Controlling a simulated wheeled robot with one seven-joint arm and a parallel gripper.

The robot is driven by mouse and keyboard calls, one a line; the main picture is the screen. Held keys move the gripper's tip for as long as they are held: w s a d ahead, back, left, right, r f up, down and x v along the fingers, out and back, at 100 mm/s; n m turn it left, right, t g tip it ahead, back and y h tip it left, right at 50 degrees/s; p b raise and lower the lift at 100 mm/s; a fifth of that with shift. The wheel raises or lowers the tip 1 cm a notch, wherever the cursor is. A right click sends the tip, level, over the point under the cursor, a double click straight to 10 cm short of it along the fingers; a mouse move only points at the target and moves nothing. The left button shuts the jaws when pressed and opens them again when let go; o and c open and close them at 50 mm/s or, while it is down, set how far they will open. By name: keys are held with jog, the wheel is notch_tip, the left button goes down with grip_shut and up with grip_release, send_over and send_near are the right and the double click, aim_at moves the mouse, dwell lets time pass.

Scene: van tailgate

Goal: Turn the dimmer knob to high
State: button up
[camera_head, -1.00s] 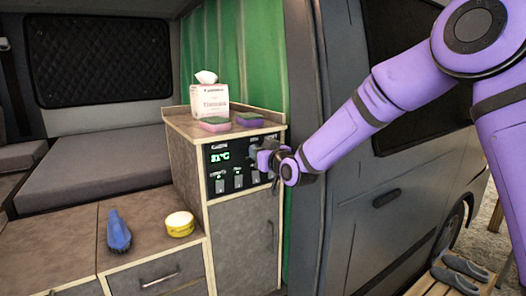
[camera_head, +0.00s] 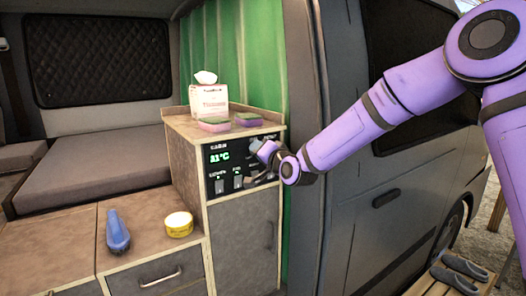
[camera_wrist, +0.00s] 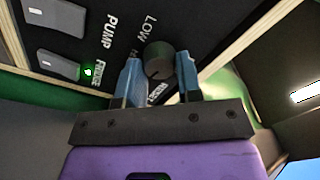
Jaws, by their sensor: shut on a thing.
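The dimmer knob (camera_wrist: 158,60) is a dark round knob on the black control panel (camera_head: 227,169), with the word LOW printed near it. In the wrist view my gripper (camera_wrist: 158,76) has its two blue fingers on either side of the knob, shut on it. The knob's pointer mark is not clear, so its setting cannot be told. In the head view my gripper (camera_head: 265,151) reaches the panel's upper right and hides the knob.
The panel has a green temperature display and several switches, among them the pump switch (camera_wrist: 57,13) and fridge switch (camera_wrist: 58,65). A tissue box (camera_head: 209,101) and sponges (camera_head: 214,125) stand on the cabinet above.

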jog(key=shift+r+m, duration=0.15)
jog(key=shift+m, duration=1.05)
jog(key=o, duration=0.9)
jog(key=shift+a, duration=0.1)
jog(key=shift+o, duration=0.2)
jog(key=shift+s, duration=0.1)
jog(key=v, duration=1.1)
